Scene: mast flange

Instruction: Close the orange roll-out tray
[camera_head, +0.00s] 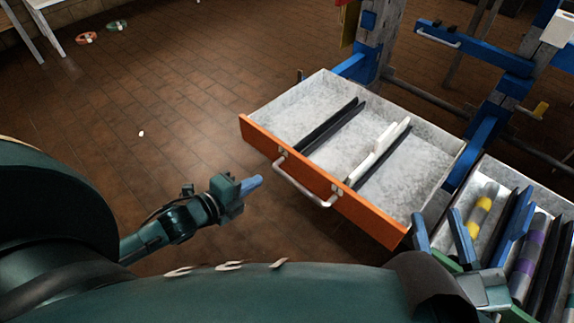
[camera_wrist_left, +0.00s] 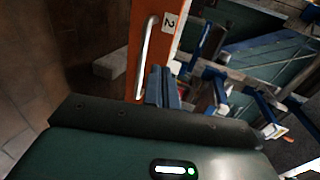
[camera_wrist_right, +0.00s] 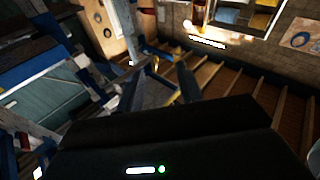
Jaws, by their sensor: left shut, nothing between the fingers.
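The orange roll-out tray (camera_head: 360,213) stands pulled out from the blue-and-grey frame in the head view. Its orange front carries a pale bar handle (camera_head: 303,182), and its floor is light grey. The front and handle also show in the left wrist view (camera_wrist_left: 147,52), beside a "2" label. My left gripper (camera_head: 251,184) is shut and empty, in front of the tray and left of the handle, apart from it in the head view. My right gripper (camera_head: 441,238) has its fingers apart with nothing seen between them, near the tray's right front corner.
Inside the tray are dark dividers (camera_head: 330,126) and a white piece (camera_head: 377,150). A second tray at the right holds banded cylinders (camera_head: 482,208); my right gripper overlaps it in view. The brown tiled floor (camera_head: 190,95) at left is mostly clear.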

